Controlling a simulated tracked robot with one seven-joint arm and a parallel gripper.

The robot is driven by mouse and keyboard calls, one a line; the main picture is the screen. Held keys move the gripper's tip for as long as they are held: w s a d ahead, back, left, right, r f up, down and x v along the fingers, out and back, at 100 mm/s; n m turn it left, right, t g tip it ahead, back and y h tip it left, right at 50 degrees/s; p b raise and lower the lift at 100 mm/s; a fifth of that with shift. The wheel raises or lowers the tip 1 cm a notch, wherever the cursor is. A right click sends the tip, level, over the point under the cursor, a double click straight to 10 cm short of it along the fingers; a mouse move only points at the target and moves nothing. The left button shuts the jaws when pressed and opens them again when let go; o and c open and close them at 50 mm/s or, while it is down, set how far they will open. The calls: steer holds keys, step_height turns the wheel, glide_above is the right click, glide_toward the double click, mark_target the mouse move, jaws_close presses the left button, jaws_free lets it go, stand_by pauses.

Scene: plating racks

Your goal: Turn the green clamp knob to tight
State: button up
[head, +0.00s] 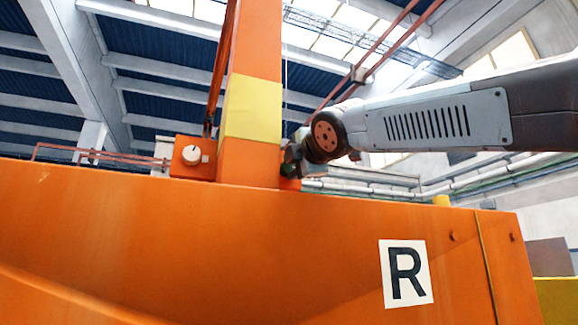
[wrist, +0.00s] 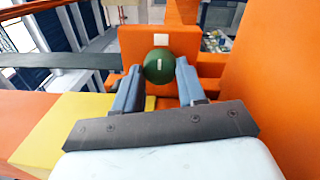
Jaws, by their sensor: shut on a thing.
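The green clamp knob (wrist: 158,66) is round and faces me in the wrist view, with a short pale mark near its middle. It sits in front of an orange block (wrist: 132,42) that carries a small white square above the knob. My gripper (wrist: 158,76) is shut on the knob, one blue-grey finger on each side. In the head view my gripper (head: 291,163) is beside the orange post, right of its yellow band; a bit of green shows there, and the rest of the knob is hidden.
An orange post with a yellow band (head: 250,108) rises close to the left of my gripper. A white knob (head: 191,154) sits on an orange box left of the post. A large orange panel (head: 200,240) with an R label (head: 405,273) fills the front below.

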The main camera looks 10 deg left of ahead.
steer(key=shift+w+f, duration=0.15)
steer(key=shift+f, duration=0.1)
steer(key=o, duration=1)
steer(key=shift+r, duration=0.1)
steer(key=shift+o, duration=0.3)
steer(key=shift+s+d+r, duration=0.1)
steer(key=shift+s, duration=0.1)
steer(key=v, duration=1.3)
steer(key=shift+s, duration=0.25)
steer(key=shift+s, duration=0.1)
